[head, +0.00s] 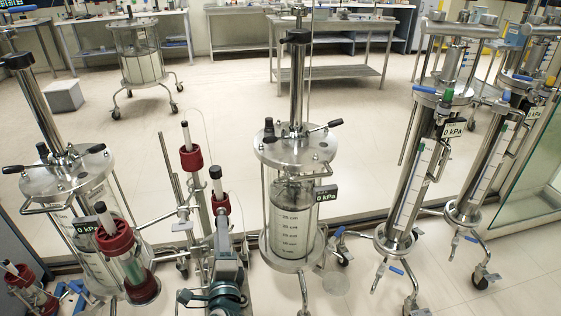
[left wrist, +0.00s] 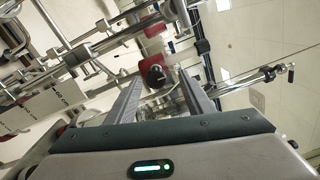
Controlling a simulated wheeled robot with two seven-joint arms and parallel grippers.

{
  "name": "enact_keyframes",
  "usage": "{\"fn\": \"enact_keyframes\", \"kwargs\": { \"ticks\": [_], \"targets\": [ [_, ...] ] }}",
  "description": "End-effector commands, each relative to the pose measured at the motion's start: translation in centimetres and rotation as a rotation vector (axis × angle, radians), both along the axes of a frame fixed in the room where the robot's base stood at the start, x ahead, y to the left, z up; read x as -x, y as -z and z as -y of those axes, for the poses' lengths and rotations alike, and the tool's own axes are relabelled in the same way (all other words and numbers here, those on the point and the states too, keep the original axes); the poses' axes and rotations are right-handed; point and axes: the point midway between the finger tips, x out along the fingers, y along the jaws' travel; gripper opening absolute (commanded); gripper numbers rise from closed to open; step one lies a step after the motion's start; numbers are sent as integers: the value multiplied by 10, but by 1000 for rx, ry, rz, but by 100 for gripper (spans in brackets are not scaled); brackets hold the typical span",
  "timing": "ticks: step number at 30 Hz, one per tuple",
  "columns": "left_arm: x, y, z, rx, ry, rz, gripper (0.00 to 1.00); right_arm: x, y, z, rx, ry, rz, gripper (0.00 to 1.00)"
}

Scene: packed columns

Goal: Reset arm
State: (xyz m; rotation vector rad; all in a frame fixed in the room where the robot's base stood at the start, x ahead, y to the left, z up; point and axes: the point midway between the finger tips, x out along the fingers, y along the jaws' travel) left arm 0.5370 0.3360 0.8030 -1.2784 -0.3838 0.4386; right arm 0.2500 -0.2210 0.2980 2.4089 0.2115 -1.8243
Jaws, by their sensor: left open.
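My left gripper (head: 222,240) is low in the middle of the head view, its grey fingers pointing away from me. It is close to a small red-capped column (head: 219,203). In the left wrist view my left gripper (left wrist: 160,78) has its two grey fingers spread apart. A red part with a black knob (left wrist: 156,74) shows in the gap between them, beyond the fingers. I see no grip on it, and cannot tell its exact distance. My right gripper is in neither view.
A clear steel-topped column (head: 293,215) stands right of my gripper, another column (head: 75,170) at left. Two slanted steel columns (head: 410,195) (head: 490,165) stand at right. Red-capped tubes (head: 115,235) crowd the front left. Open floor (head: 225,110) lies behind.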

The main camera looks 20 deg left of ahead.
Motion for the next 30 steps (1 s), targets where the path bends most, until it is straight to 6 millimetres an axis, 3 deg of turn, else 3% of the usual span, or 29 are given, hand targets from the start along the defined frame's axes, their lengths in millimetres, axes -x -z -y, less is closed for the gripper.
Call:
{"fn": "enact_keyframes", "kwargs": {
  "ticks": [1,2,18,30],
  "targets": [
    [3,12,15,52,-4,-16,48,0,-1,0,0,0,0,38],
    [2,11,14,53,-3,-15,48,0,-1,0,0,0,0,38],
    [-48,9,-19,48,-8,-9,48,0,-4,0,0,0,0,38],
    [-52,9,-23,47,-8,-11,48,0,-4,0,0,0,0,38]
  ]
}}
